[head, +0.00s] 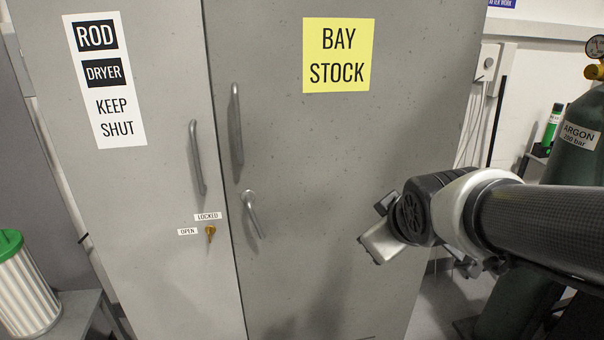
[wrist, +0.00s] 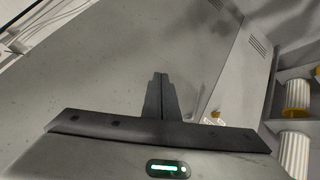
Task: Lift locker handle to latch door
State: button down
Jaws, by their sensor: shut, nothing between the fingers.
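The locker's grey right-hand door (head: 330,150) has a yellow "BAY STOCK" sign (head: 338,55) and looks closed. Its short lever handle (head: 253,214) sits low near the left edge, slanting down and slightly right. A fixed vertical pull bar (head: 236,124) is above it. My gripper (head: 375,240) is at the right of the door in the head view, well apart from the lever. In the wrist view, my gripper's fingers (wrist: 161,95) are together and empty before a grey panel. A small pale shape beside them is too unclear to name.
The left door (head: 160,190) has a "ROD DRYER KEEP SHUT" sign, a pull bar (head: 197,157) and a brass key (head: 210,233) by "LOCKED" and "OPEN" labels. An argon cylinder (head: 575,130) stands right. White canisters (wrist: 295,98) show at the wrist view's right.

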jog(key=w+a+f+n+t+y+b, duration=0.3)
jog(key=w+a+f+n+y+b, duration=0.25)
jog(key=w+a+f+n, duration=0.6)
jog(key=s+a+f+n+y+b, duration=0.1)
jog(key=a+f+n+y+b, duration=0.3)
jog(key=a+n, duration=0.5)
jog(key=a+f+y, duration=0.1)
jog(key=a+f, duration=0.1)
jog(key=a, duration=0.1)
jog(key=shift+a+f+n, duration=0.2)
jog(key=shift+a+n, duration=0.15)
jog(key=shift+a, duration=0.05)
jog(key=shift+y, duration=0.25)
jog(key=x, duration=1)
jog(key=d, duration=0.1)
jog(key=w+d, duration=0.1)
jog(key=d+r, duration=0.1)
jog(key=shift+w+d, duration=0.3)
